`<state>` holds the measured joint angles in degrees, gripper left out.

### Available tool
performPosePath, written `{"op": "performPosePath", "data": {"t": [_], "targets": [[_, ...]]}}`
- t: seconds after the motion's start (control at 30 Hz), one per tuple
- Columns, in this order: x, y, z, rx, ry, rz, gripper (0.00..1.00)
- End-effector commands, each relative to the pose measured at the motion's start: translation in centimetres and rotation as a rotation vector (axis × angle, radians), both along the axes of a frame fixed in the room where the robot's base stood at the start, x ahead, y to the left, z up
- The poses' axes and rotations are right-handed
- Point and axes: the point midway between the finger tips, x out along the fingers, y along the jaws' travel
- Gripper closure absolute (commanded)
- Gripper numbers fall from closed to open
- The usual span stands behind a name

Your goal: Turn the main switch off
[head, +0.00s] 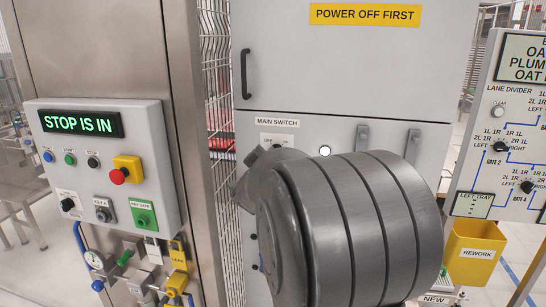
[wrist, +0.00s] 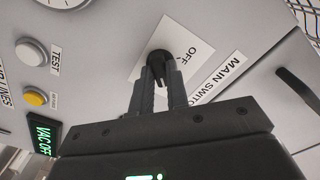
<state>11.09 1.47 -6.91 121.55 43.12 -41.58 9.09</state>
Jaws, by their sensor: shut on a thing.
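The main switch is a black rotary knob (wrist: 159,52) on a white plate (wrist: 187,48) with "OFF" lettering, beside the "MAIN SWITCH" label in the wrist view. My gripper (wrist: 161,72) is shut on the knob, one finger on each side of it. In the head view, the switch plate (head: 278,139) shows under the "MAIN SWITCH" label on the grey cabinet, with "OFF" at its left. My arm hides the knob and my fingertips there. I cannot tell exactly which mark the knob points to.
A "POWER OFF FIRST" sign (head: 365,14) is above on the cabinet door. A control box (head: 105,165) reading "STOP IS IN" stands left, with a red button (head: 119,176). A lane divider panel (head: 510,130) and yellow rework bin (head: 474,252) are right. The wrist view shows a "VAC OFF" display (wrist: 45,136).

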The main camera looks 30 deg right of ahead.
Motion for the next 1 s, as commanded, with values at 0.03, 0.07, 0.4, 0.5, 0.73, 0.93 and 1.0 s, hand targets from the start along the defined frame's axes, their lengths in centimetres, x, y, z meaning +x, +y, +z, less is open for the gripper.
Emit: {"op": "performPosePath", "data": {"t": [0.03, 0.07, 0.4, 0.5, 0.73, 0.93, 1.0], "targets": [[-0.01, 0.01, -0.03, -0.009, 0.009, 0.0, 1.0], [0.0, 0.01, -0.02, -0.016, 0.016, 0.0, 1.0], [-0.01, 0.04, -0.05, -0.177, 0.178, 0.001, 1.0], [-0.01, 0.02, -0.05, -0.244, 0.245, 0.001, 1.0], [-0.05, -0.04, -0.06, -0.4, 0.399, 0.0, 1.0], [-0.07, -0.06, -0.06, -0.534, 0.534, 0.0, 1.0], [-0.07, -0.06, -0.06, -0.581, 0.58, 0.0, 1.0]]}}
